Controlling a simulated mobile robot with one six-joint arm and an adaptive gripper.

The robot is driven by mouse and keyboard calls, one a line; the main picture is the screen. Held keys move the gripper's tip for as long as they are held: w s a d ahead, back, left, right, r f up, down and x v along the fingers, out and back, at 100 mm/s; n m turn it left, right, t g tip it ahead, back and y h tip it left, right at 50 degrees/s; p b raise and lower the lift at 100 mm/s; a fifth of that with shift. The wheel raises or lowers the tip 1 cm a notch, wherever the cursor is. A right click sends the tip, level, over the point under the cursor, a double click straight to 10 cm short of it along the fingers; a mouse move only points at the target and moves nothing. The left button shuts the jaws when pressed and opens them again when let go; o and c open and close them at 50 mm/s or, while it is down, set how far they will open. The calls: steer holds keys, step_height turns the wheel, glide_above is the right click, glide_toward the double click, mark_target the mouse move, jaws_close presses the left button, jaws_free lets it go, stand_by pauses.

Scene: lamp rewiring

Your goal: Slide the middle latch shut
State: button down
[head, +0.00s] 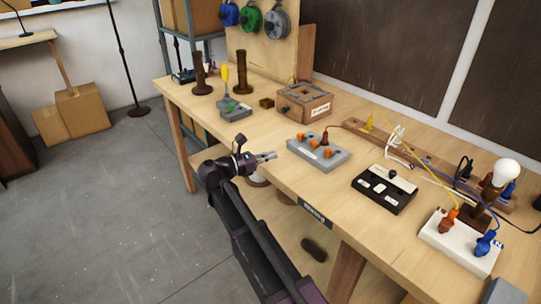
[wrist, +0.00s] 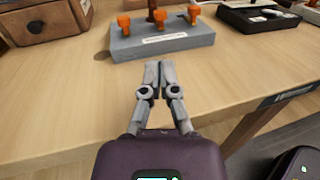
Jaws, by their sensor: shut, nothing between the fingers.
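A grey block (head: 318,162) with orange latches on top stands on the workbench. The middle latch (wrist: 166,20) stands between a left latch (wrist: 124,24) and a right latch (wrist: 195,14). Whether it is open or shut is too small to tell. A brown plug with a cord stands behind the latches, partly hidden. My gripper (wrist: 160,66) is shut and empty, in front of the block and apart from it. In the head view my gripper (head: 270,156) is at the bench's front edge, left of the block.
A wooden drawer box (head: 303,106) stands behind and left of the block. A black switch box (head: 384,190) stands to its right. Farther right are a white terminal box (head: 452,238) and a lit-looking bulb (head: 506,172). The bench top in front of the block is clear.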

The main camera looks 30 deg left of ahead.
mark_target(305, 151)
steer(key=x, duration=1.2)
steer(key=shift+d, duration=0.1)
steer(key=shift+w, duration=0.15)
steer(key=shift+w+d, duration=0.3)
steer(key=shift+w, duration=0.5)
steer(key=shift+s+a, duration=0.35)
steer(key=shift+s, duration=0.1)
steer(key=v, duration=1.3)
